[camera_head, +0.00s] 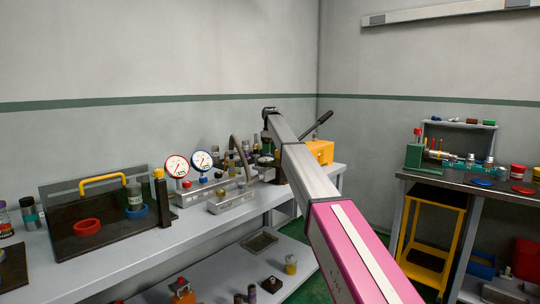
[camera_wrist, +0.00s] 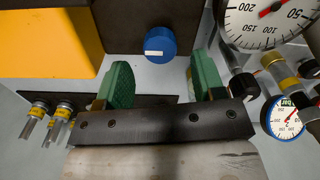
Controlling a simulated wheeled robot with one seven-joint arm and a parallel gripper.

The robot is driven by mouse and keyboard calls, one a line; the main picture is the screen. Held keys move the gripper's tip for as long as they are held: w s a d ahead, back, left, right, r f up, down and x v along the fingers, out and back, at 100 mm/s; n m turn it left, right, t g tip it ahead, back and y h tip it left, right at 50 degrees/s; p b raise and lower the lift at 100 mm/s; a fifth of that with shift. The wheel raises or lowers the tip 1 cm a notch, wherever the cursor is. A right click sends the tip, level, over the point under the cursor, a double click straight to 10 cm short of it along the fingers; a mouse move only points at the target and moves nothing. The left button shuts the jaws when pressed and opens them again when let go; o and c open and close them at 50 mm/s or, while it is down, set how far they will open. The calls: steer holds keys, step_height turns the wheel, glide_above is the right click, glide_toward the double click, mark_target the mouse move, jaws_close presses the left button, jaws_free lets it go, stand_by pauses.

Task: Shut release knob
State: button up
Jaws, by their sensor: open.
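In the wrist view, a round blue knob (camera_wrist: 160,42) with a small white label sits on a dark block beside a yellow-orange body. It fits a release knob, though its label is unreadable. My gripper (camera_wrist: 160,66) is open, with one green-padded finger to each side of the knob's line. The knob shows beyond the gap between the fingers, and I see no contact. Whether it is open or shut cannot be told. In the head view, the orange-yellow unit (camera_head: 320,151) with a dark lever stands behind my arm. The blue knob and the fingers are not clear there.
A large white gauge (camera_wrist: 268,22), a black knob (camera_wrist: 243,84) and a small blue-rimmed gauge (camera_wrist: 286,118) crowd the right finger. Several yellow-banded fittings (camera_wrist: 40,110) stand left. A grey bench (camera_head: 200,237) carries gauges and a dark caddy (camera_head: 100,215); another bench is at right.

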steer(key=shift+f, duration=1.5)
steer(key=c, duration=0.9)
